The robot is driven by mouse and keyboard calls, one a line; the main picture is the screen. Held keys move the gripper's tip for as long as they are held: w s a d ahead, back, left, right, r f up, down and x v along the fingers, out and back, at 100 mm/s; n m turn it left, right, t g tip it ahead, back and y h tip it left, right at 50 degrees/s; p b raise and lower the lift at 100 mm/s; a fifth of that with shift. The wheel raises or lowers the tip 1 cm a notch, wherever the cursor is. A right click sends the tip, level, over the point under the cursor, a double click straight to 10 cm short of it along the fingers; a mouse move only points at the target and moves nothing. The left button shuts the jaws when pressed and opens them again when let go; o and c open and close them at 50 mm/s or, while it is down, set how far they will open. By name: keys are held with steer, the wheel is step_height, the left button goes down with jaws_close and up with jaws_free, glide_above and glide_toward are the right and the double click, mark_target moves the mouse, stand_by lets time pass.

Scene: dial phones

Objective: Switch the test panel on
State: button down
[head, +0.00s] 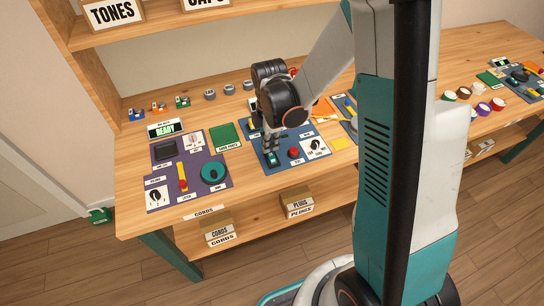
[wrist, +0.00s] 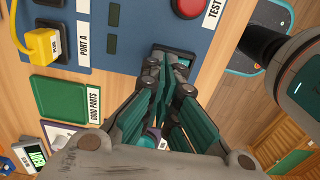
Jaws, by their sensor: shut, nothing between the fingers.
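The blue test panel (wrist: 140,35) lies on the wooden bench; it also shows in the head view (head: 284,161). A black switch (wrist: 178,60) in a dark frame sits at its edge, partly hidden by my fingers. A round red button (wrist: 188,6) is beside the switch, next to a label reading TEST (wrist: 213,13). It also shows in the head view (head: 294,153). My gripper (wrist: 166,68) is shut and empty, pointing down with its fingertips over the switch. I cannot tell whether they touch it. In the head view my gripper (head: 272,149) hides part of the panel.
A yellow plug (wrist: 42,45) sits at PORT A on the panel. A green GOOD PARTS tray (wrist: 60,100) lies beside the panel. Shelf boxes (head: 298,201) are below the bench top.

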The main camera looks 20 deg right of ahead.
mark_target(270, 153)
steer(key=shift+f+b, duration=1.05)
steer(key=shift+f, duration=0.1)
stand_by(0.8)
steer(key=shift+r+p, duration=2.4)
steer(key=shift+r, duration=1.15)
steer(key=shift+r, duration=0.25)
steer(key=s+r+m+t, duration=0.7)
steer(key=s+r+m, duration=0.8)
steer(key=r+m, duration=0.3)
steer(key=shift+r, duration=0.45)
